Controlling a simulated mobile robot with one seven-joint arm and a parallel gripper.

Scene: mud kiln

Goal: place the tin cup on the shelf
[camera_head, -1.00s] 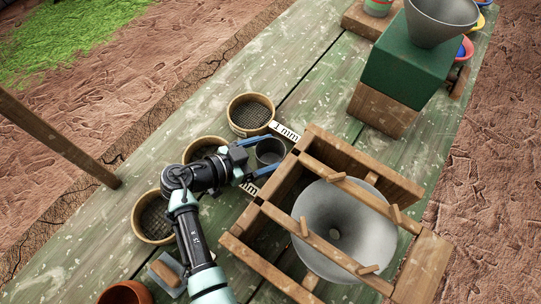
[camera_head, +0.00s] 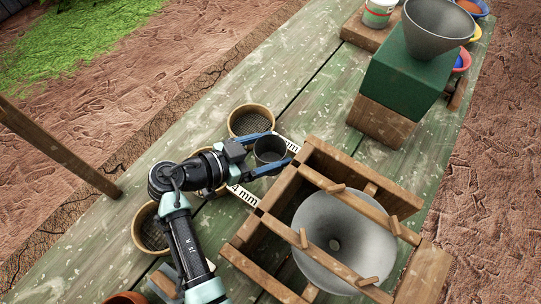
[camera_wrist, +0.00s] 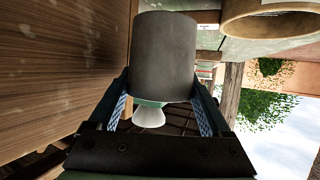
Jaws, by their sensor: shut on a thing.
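The tin cup (camera_head: 269,151) is a dark grey, round, open-topped cup. My gripper (camera_head: 278,148) is shut on it, with one blue finger on each side. The cup is upright in the head view, beside the upper left corner of a wooden frame (camera_head: 345,163). In the wrist view the cup (camera_wrist: 165,50) fills the upper middle between the fingers of my gripper (camera_wrist: 163,90). It looks clear of the tabletop, but its exact height is hard to tell. I cannot tell which wooden part is the shelf.
The frame holds a large grey funnel (camera_head: 340,235). Round sieves (camera_head: 250,121) with size labels (camera_head: 243,194) lie on the green table (camera_head: 215,122) near my arm. A green box (camera_head: 405,78) carrying another funnel stands at upper right. Bare planks lie between.

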